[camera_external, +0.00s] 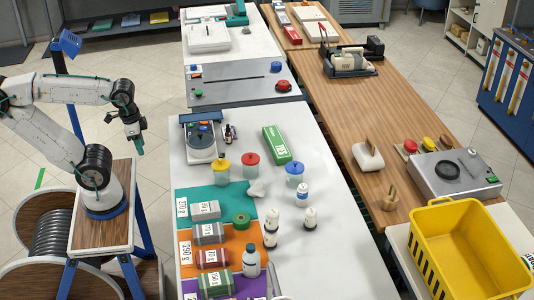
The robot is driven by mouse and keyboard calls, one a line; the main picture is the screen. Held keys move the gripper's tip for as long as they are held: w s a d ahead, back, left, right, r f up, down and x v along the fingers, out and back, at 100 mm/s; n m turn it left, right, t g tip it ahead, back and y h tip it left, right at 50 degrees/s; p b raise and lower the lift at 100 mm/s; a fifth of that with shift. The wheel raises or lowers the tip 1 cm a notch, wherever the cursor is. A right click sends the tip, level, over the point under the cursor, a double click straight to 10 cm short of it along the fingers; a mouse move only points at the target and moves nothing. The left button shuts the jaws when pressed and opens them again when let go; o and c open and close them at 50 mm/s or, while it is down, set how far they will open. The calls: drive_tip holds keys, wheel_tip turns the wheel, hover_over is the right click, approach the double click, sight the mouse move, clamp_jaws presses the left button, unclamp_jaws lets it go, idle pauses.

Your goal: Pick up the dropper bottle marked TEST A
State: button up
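Several small bottles stand on the white table (330,265), and their labels are too small to read, so I cannot tell which is marked TEST A. A small dark bottle (228,133) stands beside the scale (201,140). Another white bottle (302,195) has a blue label. My gripper (139,147) hangs left of the table, pointing down, apart from every bottle. Its finger gap is too small to judge.
Labelled weights (207,232) lie on coloured mats at the left edge. A yellow crate (441,245) is at right. The table's right front is clear.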

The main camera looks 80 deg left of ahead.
drive_tip(key=w+d+f+n+h, duration=0.1)
drive_tip(key=w+f+n+h, duration=0.1)
drive_tip(key=w+n+h, duration=0.55)
drive_tip(key=n+t+y, duration=0.5)
drive_tip(key=n+t, duration=0.7)
drive_tip(key=n, duration=1.4)
hover_over(228, 134)
drive_tip(key=s+a, duration=0.2)
drive_tip(key=s, duration=0.3)
wheel_tip(228, 134, down, 17)
drive_tip(key=x, duration=0.7)
drive_tip(key=shift+w+r, duration=0.2)
drive_tip(key=shift+w, duration=0.1)
clamp_jaws()
